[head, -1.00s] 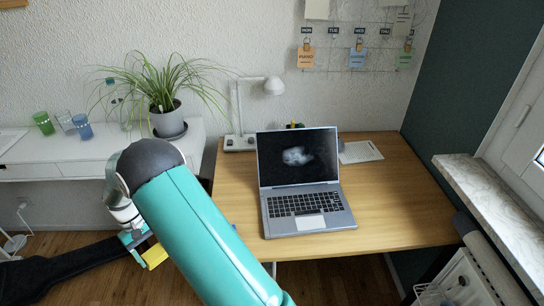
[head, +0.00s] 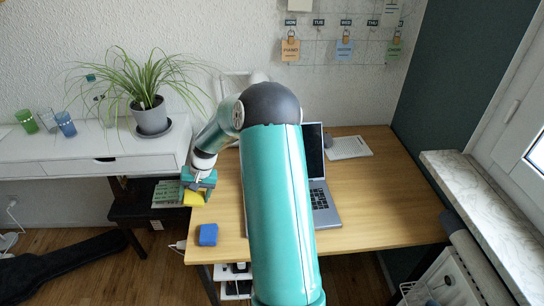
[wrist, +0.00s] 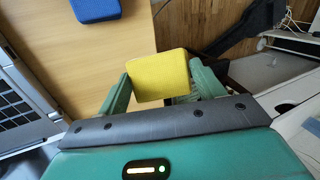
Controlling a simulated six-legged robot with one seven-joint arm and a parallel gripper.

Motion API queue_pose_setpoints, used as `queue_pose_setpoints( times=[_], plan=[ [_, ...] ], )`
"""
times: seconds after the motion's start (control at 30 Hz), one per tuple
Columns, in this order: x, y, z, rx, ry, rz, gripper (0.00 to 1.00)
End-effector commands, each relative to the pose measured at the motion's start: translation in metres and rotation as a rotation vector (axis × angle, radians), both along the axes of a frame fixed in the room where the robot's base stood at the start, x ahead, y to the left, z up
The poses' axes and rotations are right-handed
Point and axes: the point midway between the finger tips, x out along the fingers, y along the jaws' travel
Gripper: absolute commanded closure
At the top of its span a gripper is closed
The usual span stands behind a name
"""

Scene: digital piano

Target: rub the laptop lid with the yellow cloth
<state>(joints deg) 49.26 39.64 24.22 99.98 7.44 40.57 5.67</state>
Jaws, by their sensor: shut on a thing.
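My gripper (head: 198,180) is shut on the yellow cloth (head: 194,198), which looks like a thick folded pad. In the wrist view the cloth (wrist: 158,74) sits between the two green fingers. In the head view my gripper is by the desk's left edge, left of the laptop and apart from it. The laptop (head: 322,206) stands open on the desk, its screen facing the head camera. My arm hides much of its screen and keyboard. Part of the laptop (wrist: 18,110) shows at the left of the wrist view.
A blue pad (head: 208,235) lies near the desk's front left edge. The wooden desk (head: 385,205) is bare to the laptop's right. A white keypad (head: 349,147) lies behind. A potted plant (head: 151,117) and glasses (head: 66,125) stand on the white side table (head: 75,155).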

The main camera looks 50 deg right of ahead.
Motion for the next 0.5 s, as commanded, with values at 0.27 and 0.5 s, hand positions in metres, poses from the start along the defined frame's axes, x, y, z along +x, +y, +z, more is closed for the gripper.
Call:
queue_pose_setpoints(
  times=[0.27,0.5],
  plan=[
    [-0.037,-0.087,0.033,-0.024,-0.173,-0.276,0.51],
    [-0.081,-0.154,0.06,-0.079,-0.301,-0.498,0.51]
  ],
)
